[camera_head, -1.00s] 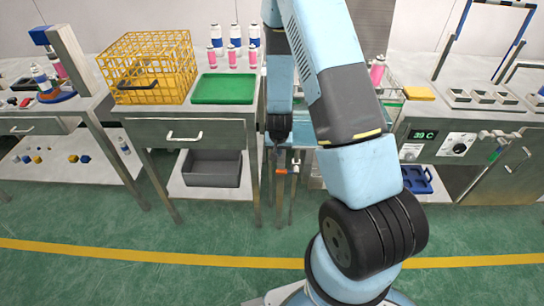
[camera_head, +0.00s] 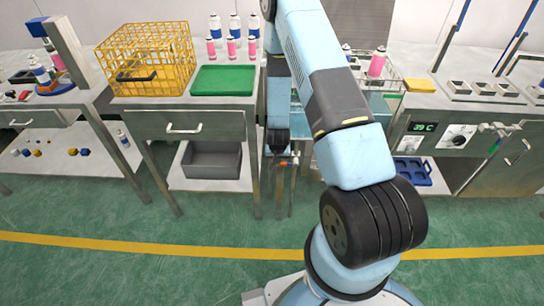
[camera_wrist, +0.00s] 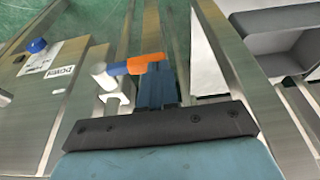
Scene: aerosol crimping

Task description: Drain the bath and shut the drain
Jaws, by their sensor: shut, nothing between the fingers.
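The bath (camera_head: 379,104) is a clear tank with teal water, partly hidden behind my arm. Below the bench top, an orange drain lever (camera_head: 282,162) shows small at my gripper (camera_head: 280,157). In the wrist view, the orange lever (camera_wrist: 146,63) lies crosswise on a white valve pipe (camera_wrist: 107,82). My gripper (camera_wrist: 156,76) is shut, its blue fingers right at the lever's orange end. No part of the lever is between the fingers; whether they touch it I cannot tell. The drain outlet is hidden.
A control panel (camera_head: 429,136) reading 39 C stands right of the bath. A drawer bench with a green tray (camera_head: 224,80) and yellow basket (camera_head: 147,58) is left. A grey bin (camera_head: 211,160) sits on its lower shelf. Metal legs stand close around my gripper.

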